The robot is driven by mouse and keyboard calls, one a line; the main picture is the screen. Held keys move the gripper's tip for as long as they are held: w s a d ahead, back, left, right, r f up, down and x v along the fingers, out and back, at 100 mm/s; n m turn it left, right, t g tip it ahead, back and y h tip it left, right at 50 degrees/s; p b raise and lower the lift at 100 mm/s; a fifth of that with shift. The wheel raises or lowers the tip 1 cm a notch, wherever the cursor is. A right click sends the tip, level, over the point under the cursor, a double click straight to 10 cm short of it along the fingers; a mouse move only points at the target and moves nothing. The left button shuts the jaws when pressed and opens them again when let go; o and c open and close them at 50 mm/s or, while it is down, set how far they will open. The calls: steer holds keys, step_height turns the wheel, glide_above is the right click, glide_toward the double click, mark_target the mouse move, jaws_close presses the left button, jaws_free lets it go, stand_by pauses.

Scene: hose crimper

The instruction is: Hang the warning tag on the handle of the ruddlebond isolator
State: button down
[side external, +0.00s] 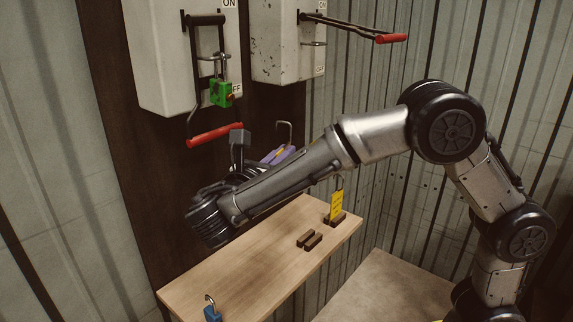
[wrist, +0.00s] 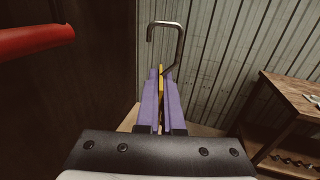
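Two grey isolator boxes hang on the dark wall board; no name is legible on either. The left box (side external: 165,60) has its handle down, with a red grip (side external: 215,135) and a green padlock (side external: 221,93). The right box (side external: 275,50) has its handle out near ON, with a red grip (side external: 391,38). My gripper (side external: 283,154) has purple fingers, shut on a thin yellow tag (wrist: 161,82), seen edge-on, with a metal hook (wrist: 166,26) standing above it. The gripper is below and right of the left grip, apart from it; that grip also shows in the wrist view (wrist: 35,40).
A wooden shelf (side external: 240,262) lies below. It carries another yellow tag (side external: 337,206) upright in a dark holder, an empty slotted holder (side external: 309,240) and a blue padlock (side external: 212,314). A wooden table (wrist: 295,95) stands right in the wrist view.

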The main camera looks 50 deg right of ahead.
steer(key=s+a+r+n+t, duration=0.1)
steer(key=s+a+r+t, duration=0.15)
steer(key=a, duration=0.55)
steer(key=w+f, duration=0.1)
steer(key=w, duration=0.8)
steer(key=shift+w+f+g+y, duration=0.2)
steer(key=shift+f+g+y, duration=0.1)
steer(key=shift+f+g, duration=0.1)
stand_by(0.3)
steer(key=c, duration=1)
jaws_free()
steer(key=shift+a, duration=0.15)
